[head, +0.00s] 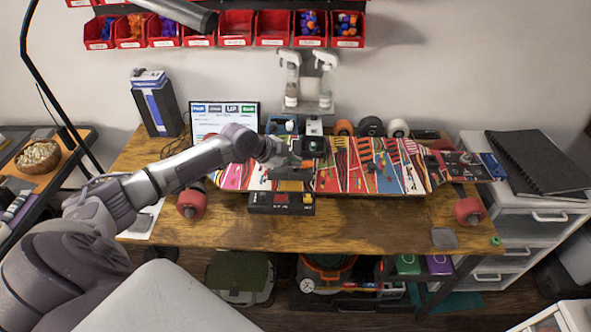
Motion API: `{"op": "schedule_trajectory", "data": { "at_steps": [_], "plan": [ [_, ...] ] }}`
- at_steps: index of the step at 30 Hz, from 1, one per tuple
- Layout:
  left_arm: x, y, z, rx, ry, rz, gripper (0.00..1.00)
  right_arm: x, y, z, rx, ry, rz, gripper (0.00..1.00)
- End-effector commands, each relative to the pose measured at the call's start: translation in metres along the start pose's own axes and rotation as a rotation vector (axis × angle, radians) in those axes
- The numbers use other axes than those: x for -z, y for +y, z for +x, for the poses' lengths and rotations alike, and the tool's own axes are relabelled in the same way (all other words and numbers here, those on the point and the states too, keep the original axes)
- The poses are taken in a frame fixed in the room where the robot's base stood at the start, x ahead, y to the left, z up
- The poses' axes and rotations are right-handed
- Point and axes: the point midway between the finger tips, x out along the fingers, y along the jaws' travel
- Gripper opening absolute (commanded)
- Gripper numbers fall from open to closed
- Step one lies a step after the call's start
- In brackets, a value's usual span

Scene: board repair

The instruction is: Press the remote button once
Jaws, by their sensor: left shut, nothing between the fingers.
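My left gripper (302,163) is shut and empty, reaching in from the left over the middle of the colorful skateboard deck (345,168). A small dark handheld object (314,147), possibly the remote, is just beyond the fingertips; I cannot tell whether they touch it. I cannot tell for sure which of these is the remote, and no button is clearly visible. My right gripper is not in view.
Red bins (235,28) hang above. The table's front strip is mostly clear.

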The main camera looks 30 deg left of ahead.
Motion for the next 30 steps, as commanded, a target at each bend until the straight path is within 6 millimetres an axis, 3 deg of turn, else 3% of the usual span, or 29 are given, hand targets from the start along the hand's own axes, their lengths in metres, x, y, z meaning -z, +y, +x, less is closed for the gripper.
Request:
{"op": "schedule_trajectory", "data": {
  "at_steps": [30],
  "plan": [
    [-0.0044,0.0046,0.0061,0.000,0.000,0.000,0.00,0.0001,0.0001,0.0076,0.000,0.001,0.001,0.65]
  ]
}}
